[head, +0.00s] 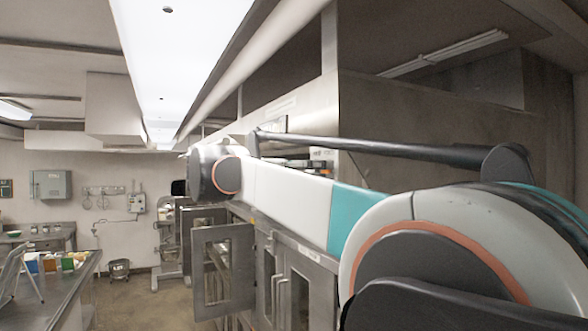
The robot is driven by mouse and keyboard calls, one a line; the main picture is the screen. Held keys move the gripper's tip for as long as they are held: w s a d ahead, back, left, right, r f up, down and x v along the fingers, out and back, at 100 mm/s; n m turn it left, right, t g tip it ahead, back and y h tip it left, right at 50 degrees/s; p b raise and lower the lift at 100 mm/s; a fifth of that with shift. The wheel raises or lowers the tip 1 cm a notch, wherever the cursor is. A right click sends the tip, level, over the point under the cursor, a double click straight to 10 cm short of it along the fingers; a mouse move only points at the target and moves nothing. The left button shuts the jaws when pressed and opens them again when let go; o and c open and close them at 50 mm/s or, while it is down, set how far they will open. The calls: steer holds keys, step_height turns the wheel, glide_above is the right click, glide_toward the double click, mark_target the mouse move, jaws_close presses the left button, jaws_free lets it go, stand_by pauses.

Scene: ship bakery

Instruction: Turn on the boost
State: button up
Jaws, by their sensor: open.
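My white and teal arm (300,205) reaches from the lower right across the middle of the head view, along the front of a tall steel oven unit (440,130). I cannot make out my gripper; the near arm links cover the area behind them. No boost control can be told apart. Below my arm, an oven door with a window (223,270) stands swung open toward the aisle.
More windowed steel doors (298,285) line the unit to the right of the open door. A steel table (58,285) with colored boxes stands at the left. A bucket (119,269) and a steel stand (168,240) are at the back. The aisle floor (135,305) between is clear.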

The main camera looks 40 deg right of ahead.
steer(key=shift+s+d, duration=0.1)
steer(key=shift+d, duration=0.05)
steer(key=c, duration=1.1)
steer(key=shift+o, duration=0.2)
steer(key=shift+d+r+y+p, duration=0.15)
steer(key=shift+y+p, duration=0.35)
steer(key=shift+p, duration=0.25)
steer(key=o, duration=1.1)
steer(key=shift+c, duration=0.2)
steer(key=v, duration=1.2)
